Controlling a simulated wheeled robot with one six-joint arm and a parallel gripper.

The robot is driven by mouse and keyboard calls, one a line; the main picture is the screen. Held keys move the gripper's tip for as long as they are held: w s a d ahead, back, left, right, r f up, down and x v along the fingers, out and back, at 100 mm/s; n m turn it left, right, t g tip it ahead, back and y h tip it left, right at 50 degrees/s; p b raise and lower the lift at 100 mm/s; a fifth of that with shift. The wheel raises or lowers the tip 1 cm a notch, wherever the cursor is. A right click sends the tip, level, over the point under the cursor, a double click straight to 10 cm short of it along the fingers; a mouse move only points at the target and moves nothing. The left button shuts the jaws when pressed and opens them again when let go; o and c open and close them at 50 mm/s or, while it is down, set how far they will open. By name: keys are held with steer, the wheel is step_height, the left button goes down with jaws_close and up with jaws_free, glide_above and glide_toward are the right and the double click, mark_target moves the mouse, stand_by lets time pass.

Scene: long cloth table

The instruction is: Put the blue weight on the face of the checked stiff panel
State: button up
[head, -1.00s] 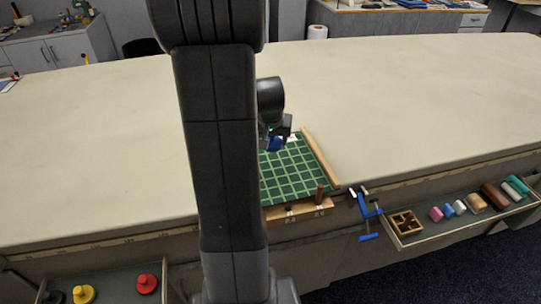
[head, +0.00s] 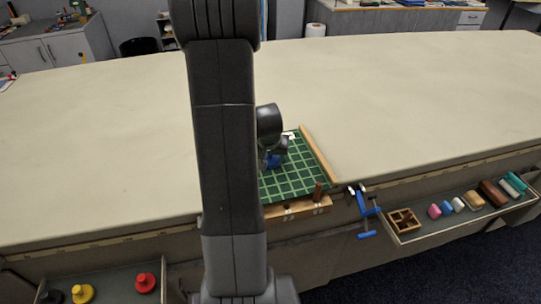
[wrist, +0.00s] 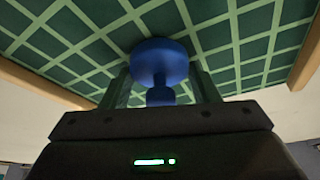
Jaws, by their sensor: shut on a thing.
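The checked stiff panel (head: 298,178) is green with a pale grid and lies at the table's front edge, partly hidden behind my arm in the head view. It also fills the top of the wrist view (wrist: 245,45). The blue weight (wrist: 160,62) has a wide round base and a narrower knob. My gripper (wrist: 161,92) is shut on the knob, with the base toward the panel's face. The base looks very close to the panel or touching it; I cannot tell which. In the head view the weight (head: 273,161) shows small over the panel.
A wooden strip (head: 320,155) runs along the panel's right side, and a wooden block with a peg (head: 318,192) is at its front. Red (head: 145,283) and yellow (head: 82,294) weights sit at lower left.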

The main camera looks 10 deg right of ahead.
steer(key=o, duration=1.3)
steer(key=shift+s+r, duration=0.1)
steer(key=shift+r, duration=0.45)
steer(key=v, duration=1.1)
steer(key=shift+s+a, duration=0.1)
steer(key=shift+s, duration=0.05)
steer(key=x, duration=1.2)
steer(key=shift+f, duration=0.2)
steer(key=shift+r, duration=0.15)
